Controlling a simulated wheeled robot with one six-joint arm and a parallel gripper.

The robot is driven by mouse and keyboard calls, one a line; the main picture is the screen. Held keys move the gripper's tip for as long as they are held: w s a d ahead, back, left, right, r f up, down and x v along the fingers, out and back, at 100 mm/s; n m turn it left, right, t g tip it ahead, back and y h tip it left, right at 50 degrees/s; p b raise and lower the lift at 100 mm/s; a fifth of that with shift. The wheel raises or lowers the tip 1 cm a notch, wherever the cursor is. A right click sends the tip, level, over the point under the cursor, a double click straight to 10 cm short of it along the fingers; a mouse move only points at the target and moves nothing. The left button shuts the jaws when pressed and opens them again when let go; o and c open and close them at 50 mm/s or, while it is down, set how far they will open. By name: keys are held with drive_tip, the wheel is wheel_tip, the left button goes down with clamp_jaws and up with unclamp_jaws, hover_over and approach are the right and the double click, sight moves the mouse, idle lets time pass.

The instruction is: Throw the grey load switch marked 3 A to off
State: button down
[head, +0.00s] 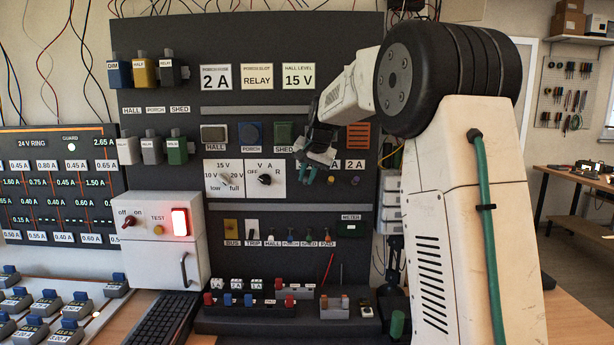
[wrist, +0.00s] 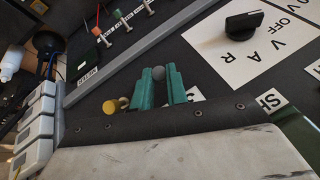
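My gripper (head: 309,177) reaches the wall panel, below the green SHED block. Its two teal fingers (wrist: 161,86) show in the wrist view, slightly apart. A grey round knob (wrist: 158,73) shows in the gap at the fingertips; I cannot tell whether they touch it. This may be the grey 3 A switch, but its marking is not readable.
The black V-A-R selector (head: 264,179) is left of my gripper. A row of small toggles (head: 290,235) lies below. A white box with a lit red button (head: 180,222) stands at left. Several grey units with blue tops (head: 75,310) lie at lower left.

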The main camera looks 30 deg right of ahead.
sight(303, 189)
drive_tip(key=shift+s+a+f, duration=0.1)
drive_tip(key=shift+s+a+f+t+h, duration=0.2)
drive_tip(key=shift+f+t+h, duration=0.3)
drive_tip(key=shift+t, duration=0.4)
drive_tip(key=shift+s+f+n+t+h, duration=0.15)
drive_tip(key=shift+f+n+t+h, duration=0.1)
drive_tip(key=shift+f+t+h, duration=0.6)
drive_tip(key=shift+s+f+n+t+h, duration=0.2)
drive_tip(key=shift+t+h, duration=0.35)
drive_tip(key=shift+t, duration=0.7)
drive_tip(key=shift+w+f+n+t+h, duration=0.1)
drive_tip(key=shift+f+n+t+h, duration=0.2)
drive_tip(key=shift+t, duration=0.5)
drive_tip(key=shift+w+f+n+t+h, duration=0.1)
drive_tip(key=shift+f+t+h, duration=0.2)
drive_tip(key=shift+f+t, duration=0.35)
drive_tip(key=shift+r+t, duration=0.1)
drive_tip(key=shift+t, duration=0.25)
drive_tip(key=c, duration=1.4)
unclamp_jaws()
